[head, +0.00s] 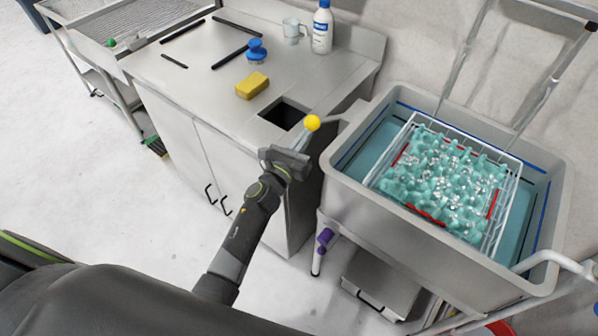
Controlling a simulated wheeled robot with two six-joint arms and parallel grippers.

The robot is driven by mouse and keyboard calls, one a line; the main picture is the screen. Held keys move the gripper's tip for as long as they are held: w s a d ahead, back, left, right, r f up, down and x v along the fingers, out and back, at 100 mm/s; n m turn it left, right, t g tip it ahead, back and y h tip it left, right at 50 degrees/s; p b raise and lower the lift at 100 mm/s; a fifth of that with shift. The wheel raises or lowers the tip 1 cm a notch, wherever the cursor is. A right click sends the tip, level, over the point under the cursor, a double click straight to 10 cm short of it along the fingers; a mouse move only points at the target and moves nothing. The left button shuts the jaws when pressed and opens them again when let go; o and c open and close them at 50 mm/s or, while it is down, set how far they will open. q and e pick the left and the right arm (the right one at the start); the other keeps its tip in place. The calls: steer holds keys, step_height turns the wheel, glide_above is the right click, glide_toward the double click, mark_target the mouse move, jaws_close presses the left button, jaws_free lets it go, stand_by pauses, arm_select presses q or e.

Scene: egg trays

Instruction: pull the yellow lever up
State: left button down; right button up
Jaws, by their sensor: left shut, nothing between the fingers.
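The yellow lever shows as a round yellow knob (312,122) at the front right corner of the steel counter, left of the grey basin. My left gripper (303,143) is just below the knob in the picture, its shut fingers pointing up toward it. The fingers hold nothing. I cannot tell whether the fingertips touch the lever, and the lever's rod is hidden or hard to make out. My right gripper is not in view.
A grey basin (345,172) at right holds a white wire rack with teal egg trays (440,180) in water. The steel counter (190,75) carries a yellow sponge (252,85), a blue brush (256,50), a white bottle (322,28) and a jug (292,31). A square hole is near the knob.

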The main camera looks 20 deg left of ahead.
mark_target(312, 123)
arm_select(q)
steer(key=w+r+p, duration=0.1)
steer(key=r, duration=0.1)
steer(key=w+d+r+p, duration=0.1)
steer(key=r+p, duration=0.1)
steer(key=r, duration=0.1)
steer(key=w+r+p, duration=0.1)
steer(key=r, duration=0.1)
steer(key=shift+w+d+r, duration=0.15)
steer(key=shift+w, duration=0.05)
steer(key=w+d+r+p, duration=0.2)
steer(key=w+r, duration=0.3)
steer(key=shift+w, duration=0.25)
steer(key=shift+f, duration=0.15)
